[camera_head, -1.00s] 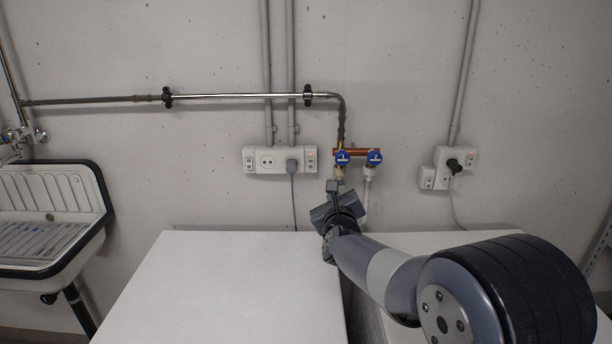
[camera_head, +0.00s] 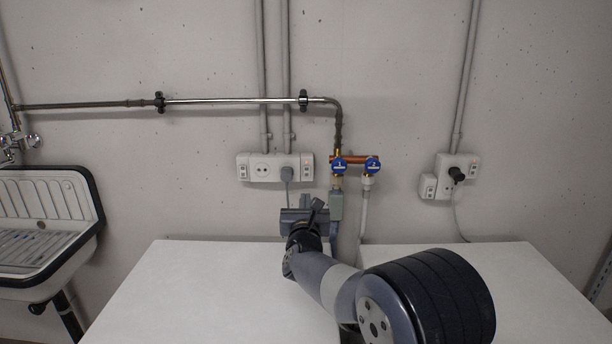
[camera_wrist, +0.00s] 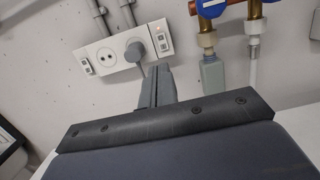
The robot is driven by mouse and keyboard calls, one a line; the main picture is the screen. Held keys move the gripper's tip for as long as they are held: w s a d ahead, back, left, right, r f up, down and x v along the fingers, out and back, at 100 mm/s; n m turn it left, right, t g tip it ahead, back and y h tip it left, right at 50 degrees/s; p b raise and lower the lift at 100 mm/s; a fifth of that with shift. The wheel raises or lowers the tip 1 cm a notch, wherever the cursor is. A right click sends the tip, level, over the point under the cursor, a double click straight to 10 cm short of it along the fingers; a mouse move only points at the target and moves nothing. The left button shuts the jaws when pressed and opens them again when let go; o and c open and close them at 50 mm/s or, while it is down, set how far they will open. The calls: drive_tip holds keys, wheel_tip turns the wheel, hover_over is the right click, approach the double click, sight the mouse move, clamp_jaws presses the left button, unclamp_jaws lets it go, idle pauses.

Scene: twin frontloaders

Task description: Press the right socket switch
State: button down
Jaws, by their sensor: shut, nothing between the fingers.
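A white socket panel (camera_head: 262,167) is on the wall at the centre, with a grey plug (camera_head: 287,173) in it. Its right end carries a switch block (camera_head: 307,167), which also shows in the wrist view (camera_wrist: 164,38). A second socket box (camera_head: 446,186) with a black plug (camera_head: 456,174) is farther right; a switch (camera_head: 474,167) with a red light is on its right side. My gripper (camera_head: 311,202) is shut and empty, below the centre panel's right end and apart from it. In the wrist view its fingers (camera_wrist: 156,82) point up toward the plug.
Blue valves (camera_head: 372,165) on copper pipe and a grey fitting (camera_head: 336,205) are close right of my gripper. White machine tops (camera_head: 200,285) lie below. A sink (camera_head: 45,222) is at left. The wall between valves and right box is clear.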

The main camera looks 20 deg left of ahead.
sight(307, 169)
drive_tip(key=p+x, duration=0.5)
drive_tip(key=x, duration=0.8)
drive_tip(key=shift+r+p, duration=0.1)
drive_tip(key=shift+p, duration=0.25)
drive_tip(key=shift+w+a, duration=0.1)
drive_tip(key=shift+w, duration=0.1)
drive_tip(key=shift+w+b, duration=0.1)
drive_tip(key=shift+b, duration=0.4)
drive_tip(key=shift+r, duration=0.15)
